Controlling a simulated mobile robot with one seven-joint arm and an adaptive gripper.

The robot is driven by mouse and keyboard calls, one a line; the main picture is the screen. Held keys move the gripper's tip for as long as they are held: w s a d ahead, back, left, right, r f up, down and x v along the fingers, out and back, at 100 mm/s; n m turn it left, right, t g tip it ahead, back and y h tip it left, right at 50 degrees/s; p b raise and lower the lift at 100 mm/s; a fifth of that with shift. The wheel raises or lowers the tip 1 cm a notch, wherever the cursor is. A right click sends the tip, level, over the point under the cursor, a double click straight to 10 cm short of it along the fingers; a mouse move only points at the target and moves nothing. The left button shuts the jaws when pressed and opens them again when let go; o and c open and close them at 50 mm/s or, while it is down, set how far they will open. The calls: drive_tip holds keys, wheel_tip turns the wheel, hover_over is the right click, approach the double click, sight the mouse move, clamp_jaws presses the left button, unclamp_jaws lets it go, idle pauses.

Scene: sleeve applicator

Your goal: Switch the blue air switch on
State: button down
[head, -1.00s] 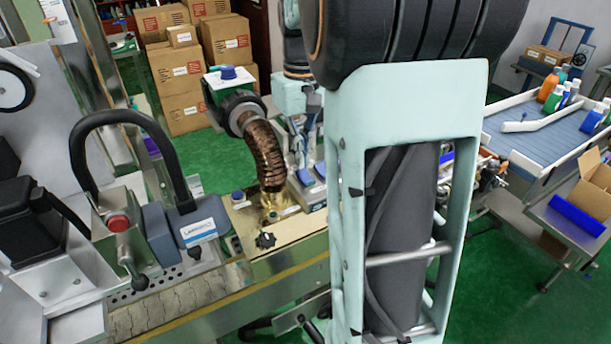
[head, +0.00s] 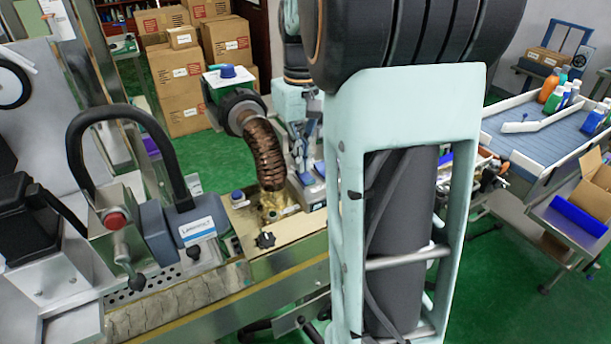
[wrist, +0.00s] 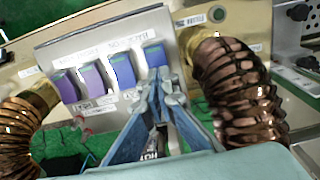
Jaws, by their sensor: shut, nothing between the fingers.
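In the wrist view a pale control panel (wrist: 95,30) carries a row of rocker switches. The two on the left are purple (wrist: 66,87). The two on the right are blue, one in the middle (wrist: 122,68) and one at the right end (wrist: 154,54). Small labels sit by them, too blurred to read surely, so I cannot tell which is the air switch. My gripper (wrist: 164,78) is shut and empty. Its tips are just below the right-end blue switch in the picture; I cannot tell whether they touch. In the head view my arm hides much of the panel.
Ribbed copper-coloured hoses stand on both sides of the panel in the wrist view, the right one (wrist: 238,90) close to my gripper. One hose (head: 264,152) also shows in the head view. A conveyor (head: 540,135) with bottles is at right. Cartons (head: 178,75) are stacked behind.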

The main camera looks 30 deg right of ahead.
drive_tip(key=shift+f, duration=0.3)
wheel_tip(320, 180, up, 7)
drive_tip(key=p, duration=0.5)
drive_tip(key=shift+p, duration=0.35)
drive_tip(key=shift+w, duration=0.1)
idle(0.4)
